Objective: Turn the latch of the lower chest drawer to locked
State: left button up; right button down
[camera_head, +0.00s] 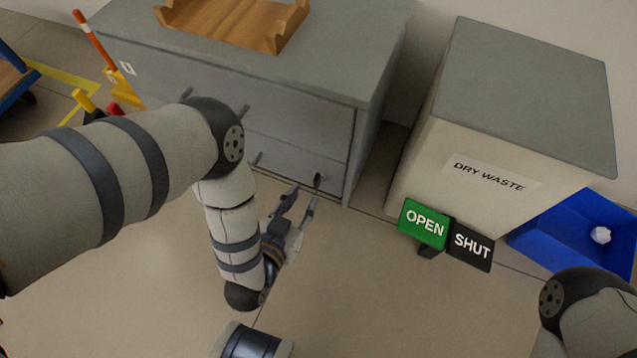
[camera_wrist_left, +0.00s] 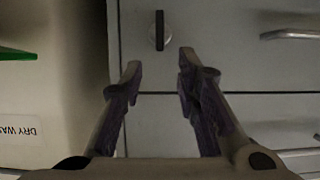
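The grey chest (camera_head: 342,150) stands at the top middle of the head view, with drawers in its front. The latch (camera_head: 319,180) is a small dark knob near the right end of the lower drawer front (camera_head: 285,155). In the left wrist view the latch (camera_wrist_left: 159,30) is an upright bar, just beyond the fingertips and between their lines. My left gripper (camera_head: 300,193) is open and empty, close in front of the latch; I see no contact. Its two dark fingers also show in the wrist view (camera_wrist_left: 160,65). My right gripper is out of view.
The dry waste bin (camera_head: 500,120) stands right of the chest. A green OPEN and black SHUT sign (camera_head: 424,224) and a blue tray (camera_head: 560,235) are in front of it. Bar handles (camera_wrist_left: 290,35) stick out from the drawers. A wooden tray (camera_head: 225,20) sits on top.

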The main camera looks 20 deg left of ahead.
aim_at(315, 181)
pick_arm(q)
jog(key=b+x, duration=0.1)
jog(key=x, duration=0.2)
jog(key=b+x, duration=0.1)
jog(key=x, duration=0.1)
jog(key=shift+w+f, duration=0.25)
jog(key=shift+f, duration=0.1)
jog(key=shift+w, duration=0.55)
grip_shut()
